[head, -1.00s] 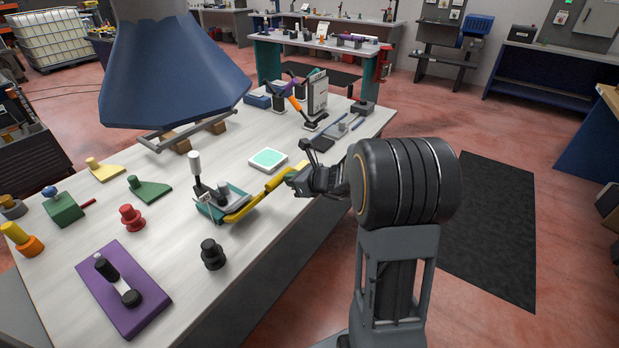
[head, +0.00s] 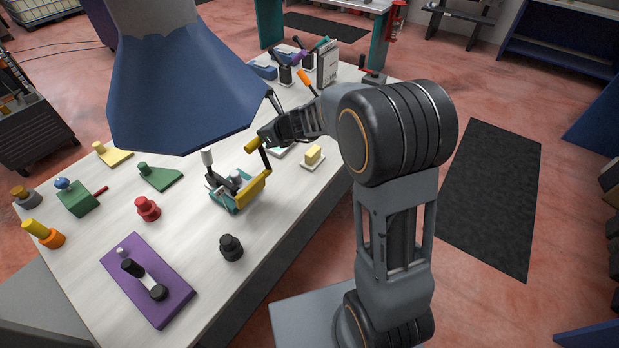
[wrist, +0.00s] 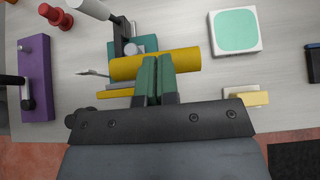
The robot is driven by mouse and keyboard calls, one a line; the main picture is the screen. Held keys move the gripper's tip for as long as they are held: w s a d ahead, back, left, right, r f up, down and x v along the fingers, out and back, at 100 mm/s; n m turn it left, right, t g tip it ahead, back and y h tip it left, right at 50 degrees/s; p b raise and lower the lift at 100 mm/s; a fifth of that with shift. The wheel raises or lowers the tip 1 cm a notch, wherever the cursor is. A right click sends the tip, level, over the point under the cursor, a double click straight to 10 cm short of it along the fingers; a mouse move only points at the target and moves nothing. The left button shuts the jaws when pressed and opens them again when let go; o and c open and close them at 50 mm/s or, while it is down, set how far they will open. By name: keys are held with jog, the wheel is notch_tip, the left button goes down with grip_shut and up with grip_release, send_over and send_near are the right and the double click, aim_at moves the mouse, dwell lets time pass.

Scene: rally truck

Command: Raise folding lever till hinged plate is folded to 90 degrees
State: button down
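The bending fixture has a teal base (head: 220,201) on the table and a yellow hinged plate (head: 253,190), which stands tilted up steeply; I cannot tell its exact angle. A dark lever arm (head: 265,160) rises from the plate to a yellow cylindrical handle (head: 254,145). In the wrist view the handle (wrist: 120,69) lies crosswise, right at my green fingertips. My gripper (head: 265,137) is at the handle; its two fingers (wrist: 157,70) are close together and overlap the handle's middle. They do not appear to wrap around it. A white-knobbed upright lever (head: 207,160) stands at the fixture's left.
A white pad with a mint top (wrist: 235,31) and a yellow block on a white plate (head: 313,157) lie to the right. A red knob (head: 147,208), a black knob (head: 231,247) and a purple plate (head: 150,285) are nearby. A blue hood (head: 180,85) hangs above the table's left.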

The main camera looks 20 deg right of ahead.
jog(key=shift+w+a, duration=0.65)
jog(key=shift+w, duration=0.35)
